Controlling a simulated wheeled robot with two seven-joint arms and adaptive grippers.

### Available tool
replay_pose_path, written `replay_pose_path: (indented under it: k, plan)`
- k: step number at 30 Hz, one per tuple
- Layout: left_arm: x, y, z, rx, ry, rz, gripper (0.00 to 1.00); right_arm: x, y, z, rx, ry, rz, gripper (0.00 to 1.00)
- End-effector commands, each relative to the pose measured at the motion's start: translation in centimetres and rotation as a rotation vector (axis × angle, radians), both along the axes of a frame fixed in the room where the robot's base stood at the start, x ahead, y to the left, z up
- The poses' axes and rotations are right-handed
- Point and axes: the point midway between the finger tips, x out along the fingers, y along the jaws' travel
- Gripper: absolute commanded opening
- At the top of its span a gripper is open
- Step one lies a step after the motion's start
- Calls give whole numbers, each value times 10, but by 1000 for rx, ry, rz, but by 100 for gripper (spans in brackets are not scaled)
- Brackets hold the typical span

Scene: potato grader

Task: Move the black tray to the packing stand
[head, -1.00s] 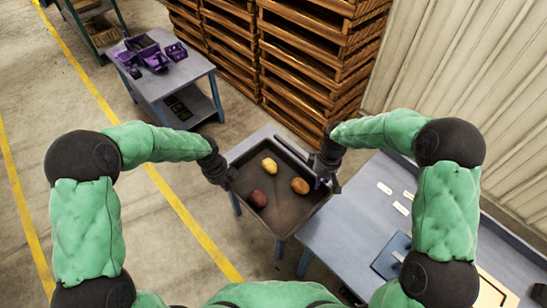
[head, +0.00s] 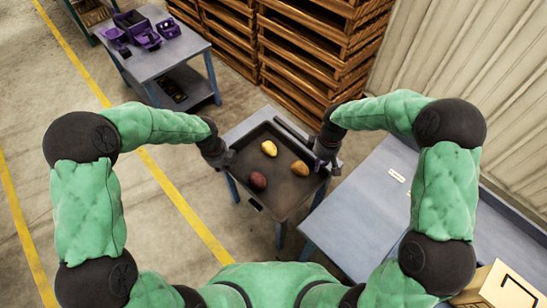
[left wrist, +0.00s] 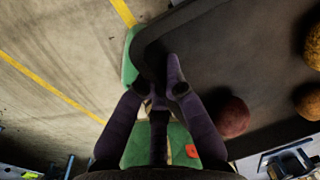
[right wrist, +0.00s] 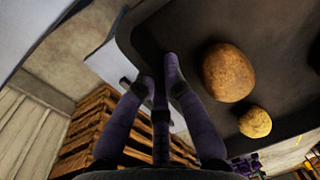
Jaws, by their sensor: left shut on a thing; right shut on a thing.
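The black tray (head: 282,193) is in the middle of the head view with three potatoes inside: a yellow one (head: 269,148), an orange-brown one (head: 300,168) and a dark red one (head: 257,181). My left gripper (head: 226,160) is shut on its left rim, seen close up in the left wrist view (left wrist: 163,75). My right gripper (head: 326,158) is shut on its right rim, also seen in the right wrist view (right wrist: 158,80). A small blue-grey stand (head: 243,126) is under the tray, mostly hidden. I cannot tell whether the tray touches it.
A long blue-grey bench (head: 350,215) stands close on the right. Stacked wooden crates (head: 300,55) rise behind the stand. A table (head: 175,50) with purple bins is at the back left. The floor on the left, with yellow lines, is clear.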

Motion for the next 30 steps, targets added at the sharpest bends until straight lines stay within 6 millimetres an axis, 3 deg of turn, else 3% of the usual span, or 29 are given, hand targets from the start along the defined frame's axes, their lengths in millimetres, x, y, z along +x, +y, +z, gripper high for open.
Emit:
replay_pose_path:
  k: [17,30]
  plan:
    - [4,0,-6,0,-1,0,0,4,0,-6,0,-1,-1,0]
    - [39,0,-35,1,-2,0,0,39,0,-35,-1,-2,-1,0]
